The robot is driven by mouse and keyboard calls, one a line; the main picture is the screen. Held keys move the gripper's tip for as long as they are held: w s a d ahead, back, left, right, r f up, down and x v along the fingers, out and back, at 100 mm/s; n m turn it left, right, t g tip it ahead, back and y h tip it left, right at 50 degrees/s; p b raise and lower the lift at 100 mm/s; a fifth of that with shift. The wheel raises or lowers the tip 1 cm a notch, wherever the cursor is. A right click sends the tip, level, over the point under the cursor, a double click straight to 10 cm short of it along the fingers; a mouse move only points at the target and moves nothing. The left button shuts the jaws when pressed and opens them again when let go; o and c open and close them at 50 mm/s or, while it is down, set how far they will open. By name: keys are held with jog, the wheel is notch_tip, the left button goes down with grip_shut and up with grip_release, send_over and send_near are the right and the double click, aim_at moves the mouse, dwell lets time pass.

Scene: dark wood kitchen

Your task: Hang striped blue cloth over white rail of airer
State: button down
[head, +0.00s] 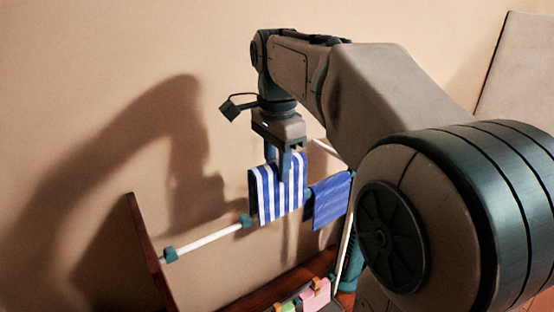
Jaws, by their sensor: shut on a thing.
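The striped blue and white cloth (266,196) hangs down from my gripper (285,165) in the head view. My gripper points downward and is shut on the cloth's upper part. The white rail (208,240) of the airer runs from the lower left up toward the cloth, with teal clips (246,221) on it. The cloth covers the rail's line from view to the right of one clip. I cannot tell whether the cloth is in front of the rail or draped over it.
A plain blue cloth (329,200) hangs just right of the striped one. A dark wooden upright (146,246) stands at the rail's left end. Pink and green items (315,297) sit low at the bottom. A beige wall is close behind.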

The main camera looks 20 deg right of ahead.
aim_at(277, 202)
jog(key=shift+f+b, duration=3.55)
jog(key=shift+f, duration=1.6)
jog(key=c, duration=0.9)
grip_release()
jog(key=shift+c, duration=0.2)
jog(key=shift+r, duration=0.1)
